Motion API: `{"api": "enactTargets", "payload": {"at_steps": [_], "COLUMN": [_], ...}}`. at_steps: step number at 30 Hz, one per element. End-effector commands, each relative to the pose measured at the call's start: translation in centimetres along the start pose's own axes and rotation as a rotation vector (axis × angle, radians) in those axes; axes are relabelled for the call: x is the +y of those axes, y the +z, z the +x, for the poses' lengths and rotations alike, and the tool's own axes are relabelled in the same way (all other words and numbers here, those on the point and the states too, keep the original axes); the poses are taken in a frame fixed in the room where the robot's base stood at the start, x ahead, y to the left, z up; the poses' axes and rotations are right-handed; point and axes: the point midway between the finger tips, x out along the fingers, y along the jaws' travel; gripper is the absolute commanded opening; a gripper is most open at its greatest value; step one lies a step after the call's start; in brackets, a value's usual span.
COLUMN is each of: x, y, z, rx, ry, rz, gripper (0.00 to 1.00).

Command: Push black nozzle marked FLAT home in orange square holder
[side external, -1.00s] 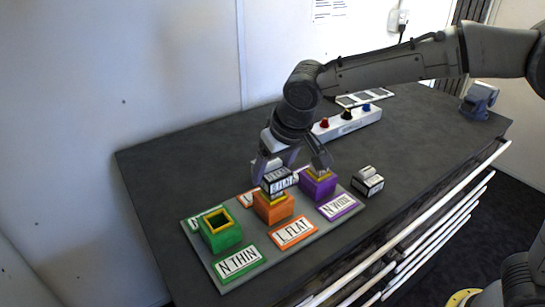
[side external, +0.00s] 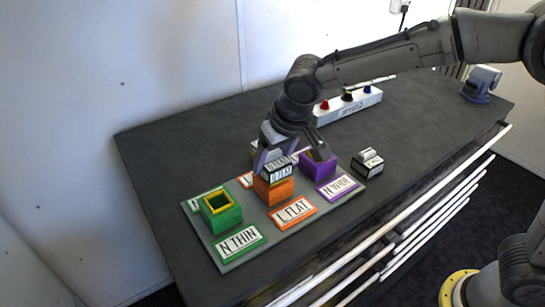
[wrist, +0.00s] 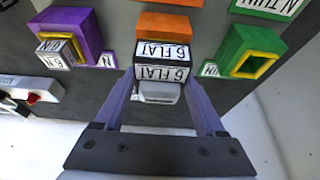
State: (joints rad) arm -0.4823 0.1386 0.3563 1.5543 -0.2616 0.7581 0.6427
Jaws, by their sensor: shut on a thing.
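The black nozzle (side external: 279,171) has white labels reading FLAT and stands over the orange square holder (side external: 272,190). It sits upright at the holder's mouth, with its labelled upper part above the rim; how deep it reaches inside is hidden. In the wrist view the nozzle (wrist: 161,73) reads "6 FLAT", and the orange holder (wrist: 165,25) is right behind it. My gripper (wrist: 160,88) is shut on the nozzle, one finger on each side. It also shows in the side view (side external: 290,158), coming down from above.
The green holder (side external: 222,216) with an empty yellow-rimmed opening stands left, the purple holder (side external: 318,168) right, all on a grey plate (side external: 230,257) with name labels. Another black nozzle (side external: 368,163) lies right of the plate. A white box with knobs (side external: 348,105) stands behind.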

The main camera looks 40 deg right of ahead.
Motion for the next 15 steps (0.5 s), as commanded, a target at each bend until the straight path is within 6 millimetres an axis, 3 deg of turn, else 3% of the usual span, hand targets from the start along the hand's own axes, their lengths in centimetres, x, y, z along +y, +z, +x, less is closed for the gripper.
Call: {"api": "enactTargets", "payload": {"at_steps": [15], "x": [-0.02], "y": [0.11], "z": [0.25], "rx": [0.001], "ry": [0.000], "rz": [0.000], "gripper": [0.13]}}
